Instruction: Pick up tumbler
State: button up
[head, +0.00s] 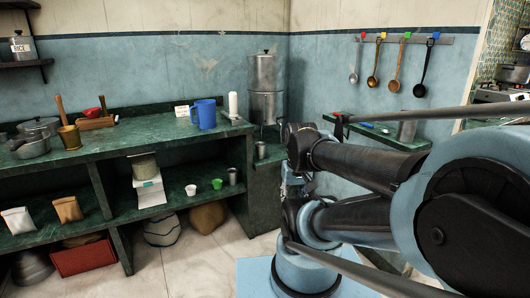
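Several plain grey metal cups could be the tumbler, and I cannot tell which one is meant. One metal cup (232,176) stands upright on the lower shelf of the green counter, right of a small green cup. Another small metal cup (261,150) stands by the big steel container. My blue and black arm fills the right side of the head view. I cannot make out the gripper's fingers.
The green counter (150,134) holds a blue mug (203,114), a white cylinder (233,105), a mortar (69,137) and pots. A white cup (190,190) and green cup (217,184) stand on the lower shelf. Ladles (396,72) hang on the wall. Some floor (190,265) is clear.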

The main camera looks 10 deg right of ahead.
aim_at(260, 147)
jog(key=i, duration=0.85)
jog(key=u, duration=0.05)
